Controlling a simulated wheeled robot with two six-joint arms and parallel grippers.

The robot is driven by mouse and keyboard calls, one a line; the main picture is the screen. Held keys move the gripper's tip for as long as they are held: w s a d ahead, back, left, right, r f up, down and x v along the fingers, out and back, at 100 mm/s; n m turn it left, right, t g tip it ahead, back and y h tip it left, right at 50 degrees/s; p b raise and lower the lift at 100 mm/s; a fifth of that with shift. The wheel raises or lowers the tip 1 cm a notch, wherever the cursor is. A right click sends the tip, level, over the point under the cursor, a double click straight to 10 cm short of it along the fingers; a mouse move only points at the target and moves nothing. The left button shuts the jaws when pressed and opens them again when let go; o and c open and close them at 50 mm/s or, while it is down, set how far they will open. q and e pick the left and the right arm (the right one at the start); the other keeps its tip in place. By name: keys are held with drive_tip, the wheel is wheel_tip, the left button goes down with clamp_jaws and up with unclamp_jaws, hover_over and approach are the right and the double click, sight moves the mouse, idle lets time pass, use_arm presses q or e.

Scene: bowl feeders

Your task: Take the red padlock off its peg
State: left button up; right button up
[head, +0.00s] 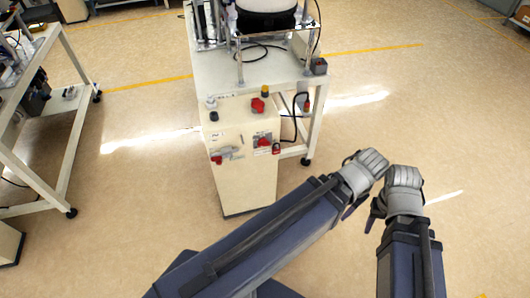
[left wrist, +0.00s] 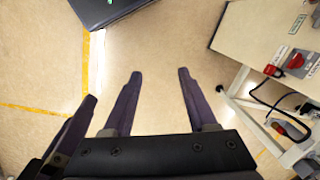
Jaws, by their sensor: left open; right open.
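The small red padlock (head: 276,148) hangs at the right edge of the cream cabinet's front panel, beside a red rotary switch (head: 263,142). It also shows near the right side of the left wrist view (left wrist: 272,70), small, next to the switch. Its peg is too small to make out. My left gripper (head: 354,197) is right of the cabinet, apart from the padlock. In the left wrist view its two dark fingers (left wrist: 160,74) are spread with nothing between them. My right gripper (head: 378,207) is close beside the left one, farther right, and holds nothing visible.
The cream cabinet (head: 245,185) stands against a machine table (head: 215,70). A black cable with a red-ended plug (head: 306,104) hangs right of the panel. A red button (head: 257,105) is on the cabinet top. Another table frame (head: 60,140) stands left.

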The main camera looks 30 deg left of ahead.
use_arm(q)
drive_tip(key=w+a+f+b, duration=0.2)
drive_tip(key=f+b, duration=0.1)
drive_tip(key=w+a+f+m+t+y+b, duration=0.1)
drive_tip(key=w+a+f+b, duration=0.1)
drive_tip(key=f+b, duration=0.1)
drive_tip(key=w+a+f+m+t+y+b, duration=0.1)
drive_tip(key=w+a+f+b, duration=0.1)
drive_tip(key=a+f+b, duration=0.1)
drive_tip(key=shift+w+b, duration=0.2)
drive_tip(key=shift+b, duration=0.3)
drive_tip(key=m+t+y+b, duration=1)
drive_tip(key=m+b, duration=1)
drive_tip(key=b, duration=1.6)
approach(274, 142)
drive_tip(key=shift+s+d, duration=0.1)
drive_tip(key=shift+d, duration=0.35)
drive_tip(key=shift+r, duration=0.1)
drive_tip(key=shift+y, duration=0.3)
drive_tip(key=shift+x, duration=3.9)
clamp_jaws()
